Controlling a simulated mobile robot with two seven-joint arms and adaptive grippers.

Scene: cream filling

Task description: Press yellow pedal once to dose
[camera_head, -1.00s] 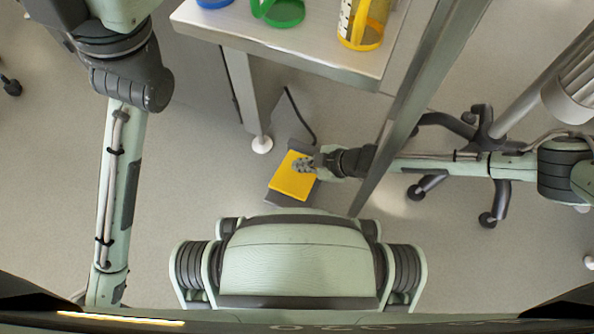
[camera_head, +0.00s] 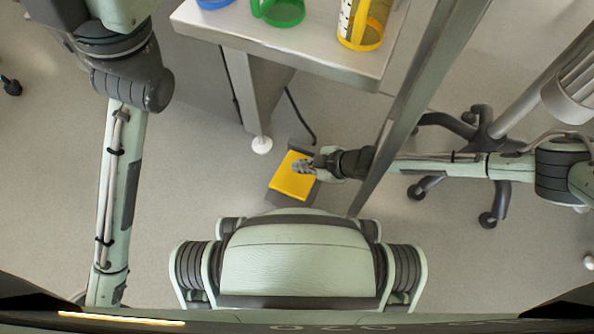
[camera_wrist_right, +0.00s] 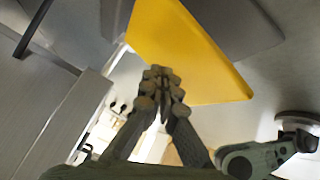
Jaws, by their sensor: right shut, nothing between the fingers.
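The yellow pedal (camera_head: 291,184) lies on the floor on a dark grey base (camera_head: 302,201), with a black cable running up behind it. My right gripper (camera_head: 298,166) reaches in from the right, shut and empty, with its fingertips over the pedal's upper right part. In the right wrist view the closed fingertips (camera_wrist_right: 160,74) show in front of the yellow plate (camera_wrist_right: 185,50). I cannot tell whether they touch it or whether the plate is pushed down. My left arm stands at the left; its gripper is out of view.
A steel table (camera_head: 290,46) with a leg (camera_head: 245,95) stands above the pedal, bearing a yellow-rimmed cylinder (camera_head: 362,22) and a green ring (camera_head: 277,10). A slanted metal post (camera_head: 425,85) crosses in front of my right arm. A wheeled chair base (camera_head: 485,135) stands at the right.

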